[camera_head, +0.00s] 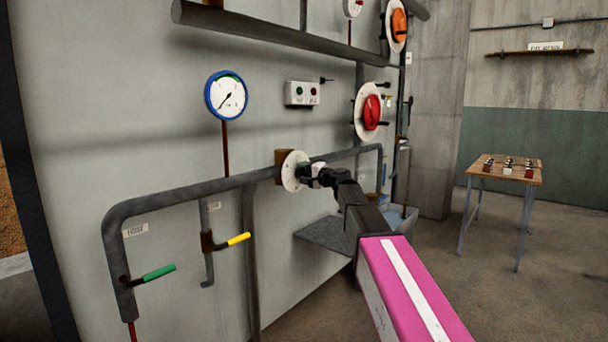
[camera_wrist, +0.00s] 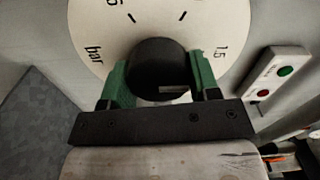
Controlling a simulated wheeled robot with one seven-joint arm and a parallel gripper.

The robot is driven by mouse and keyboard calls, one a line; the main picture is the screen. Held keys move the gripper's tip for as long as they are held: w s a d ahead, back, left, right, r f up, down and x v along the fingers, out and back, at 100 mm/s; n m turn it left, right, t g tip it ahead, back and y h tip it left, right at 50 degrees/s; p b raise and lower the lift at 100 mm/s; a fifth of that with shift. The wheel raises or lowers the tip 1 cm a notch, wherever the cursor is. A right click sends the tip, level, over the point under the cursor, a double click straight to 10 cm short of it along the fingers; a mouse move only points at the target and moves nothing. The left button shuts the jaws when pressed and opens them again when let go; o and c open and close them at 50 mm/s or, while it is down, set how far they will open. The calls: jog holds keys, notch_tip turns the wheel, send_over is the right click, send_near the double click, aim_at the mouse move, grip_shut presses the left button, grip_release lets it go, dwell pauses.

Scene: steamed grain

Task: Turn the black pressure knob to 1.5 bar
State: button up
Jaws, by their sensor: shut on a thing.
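The black pressure knob (camera_wrist: 155,62) sits in the middle of a white round dial (camera_wrist: 105,25) in the wrist view. The dial carries "bar" at the left, "1.5" at the right and dark tick marks above. My gripper (camera_wrist: 160,78) has its green fingers on both sides of the knob and is shut on it. A small light patch shows on the knob's lower right; I cannot tell which value the knob points to. In the head view the dial (camera_head: 289,181) is on the pipe, with my gripper (camera_head: 313,172) against it; the knob is hidden there.
A blue-rimmed gauge (camera_head: 226,95) hangs above the pipe, its needle toward the lower left. A box with green and red buttons (camera_head: 302,94) and a red handwheel (camera_head: 371,112) are nearby. Green (camera_head: 158,272) and yellow (camera_head: 238,239) levers are lower left. A wooden table (camera_head: 504,171) stands right.

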jog(key=o, duration=0.9)
jog(key=v, duration=1)
jog(key=shift+s+d, duration=0.25)
jog(key=shift+d, duration=0.1)
